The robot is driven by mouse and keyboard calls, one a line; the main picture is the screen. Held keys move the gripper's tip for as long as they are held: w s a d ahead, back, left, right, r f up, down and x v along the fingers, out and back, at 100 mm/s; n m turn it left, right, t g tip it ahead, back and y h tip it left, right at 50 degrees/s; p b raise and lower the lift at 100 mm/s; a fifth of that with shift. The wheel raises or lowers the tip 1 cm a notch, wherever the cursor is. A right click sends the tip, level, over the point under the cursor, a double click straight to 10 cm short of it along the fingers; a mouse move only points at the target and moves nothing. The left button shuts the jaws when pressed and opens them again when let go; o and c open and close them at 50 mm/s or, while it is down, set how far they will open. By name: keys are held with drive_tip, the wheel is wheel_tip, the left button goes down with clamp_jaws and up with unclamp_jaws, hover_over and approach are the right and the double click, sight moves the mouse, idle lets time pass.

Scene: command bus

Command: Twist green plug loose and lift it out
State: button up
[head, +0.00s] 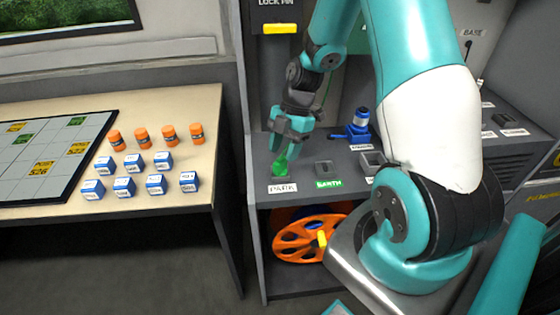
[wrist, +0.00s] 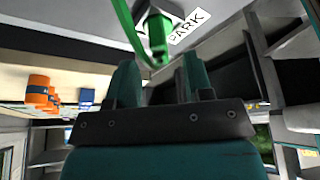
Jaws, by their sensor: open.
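The green plug (head: 281,166) stands at the left of the grey shelf, just behind the PARK label (head: 282,188). My gripper (head: 289,140) is above it, pointing down, with the fingers close to the plug's top. In the wrist view the green plug (wrist: 156,38) lies beyond the fingertips, beside the PARK label, with a curved green part to its left. My gripper (wrist: 160,75) is open there, with nothing between its fingers. Whether a fingertip touches the plug cannot be told. The plug's base is partly hidden.
A dark socket (head: 324,168) sits behind the EARTH label (head: 328,184). An orange cable reel (head: 305,238) is below the shelf. A table (head: 215,150) at left holds orange cylinders and blue-white blocks.

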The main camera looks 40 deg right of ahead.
sight(281, 158)
drive_tip(key=shift+x, duration=2)
clamp_jaws()
